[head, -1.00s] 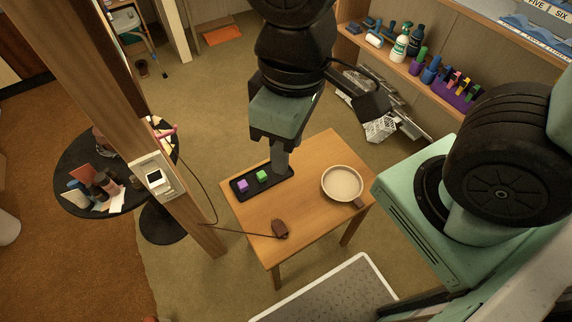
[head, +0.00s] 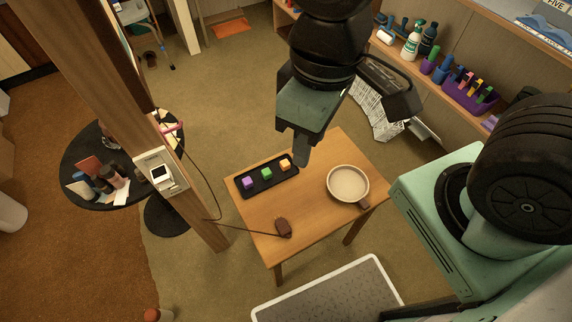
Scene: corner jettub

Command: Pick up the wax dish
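A small wooden table (head: 300,233) stands in the middle of the head view.
A round pale pan (head: 348,184) with a short brown handle sits at the table's right. A wooden post (head: 150,120) rises left of the table. A shelf (head: 440,85) with bottles stands at the back right.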

